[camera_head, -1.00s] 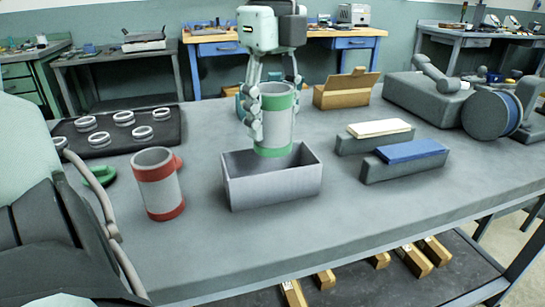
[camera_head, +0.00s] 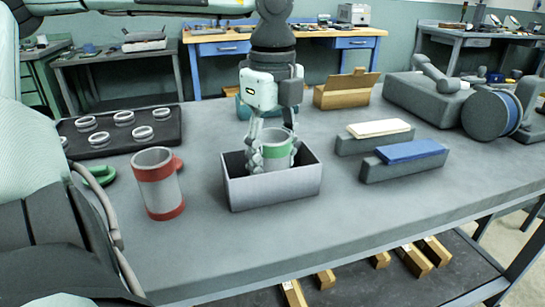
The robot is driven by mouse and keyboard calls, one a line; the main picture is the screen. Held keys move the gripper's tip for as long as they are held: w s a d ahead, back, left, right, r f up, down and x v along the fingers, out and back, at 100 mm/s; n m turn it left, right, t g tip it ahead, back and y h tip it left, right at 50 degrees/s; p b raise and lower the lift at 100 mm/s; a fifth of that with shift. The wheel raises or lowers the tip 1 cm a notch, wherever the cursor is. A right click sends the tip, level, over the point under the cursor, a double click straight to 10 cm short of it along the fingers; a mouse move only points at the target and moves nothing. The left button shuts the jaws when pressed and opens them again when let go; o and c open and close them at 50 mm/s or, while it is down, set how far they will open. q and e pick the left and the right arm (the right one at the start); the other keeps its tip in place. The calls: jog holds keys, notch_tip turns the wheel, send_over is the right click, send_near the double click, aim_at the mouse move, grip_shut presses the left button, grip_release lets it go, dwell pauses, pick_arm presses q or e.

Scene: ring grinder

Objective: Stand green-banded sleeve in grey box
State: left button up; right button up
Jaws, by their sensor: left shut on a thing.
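The green-banded sleeve (camera_head: 276,150) stands upright inside the grey box (camera_head: 275,191), with its upper part and top green band showing above the front wall. Its lower part is hidden by that wall, so I cannot tell whether it touches the floor of the box. My left gripper (camera_head: 272,158) comes down from above with its fingers on both sides of the sleeve, shut on it, the fingertips reaching into the box. My right gripper is not in view.
A red-banded sleeve (camera_head: 158,184) stands left of the box. A dark tray (camera_head: 165,130) with several rings lies behind it. Blue (camera_head: 410,151) and white (camera_head: 380,128) stones on blocks are at right, before a grinder (camera_head: 490,114).

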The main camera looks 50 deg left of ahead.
pick_arm(q)
jog(key=o, duration=1.2)
jog(key=shift+c, duration=0.2)
notch_tip(320, 180, up, 12)
jog(key=shift+r, duration=0.15)
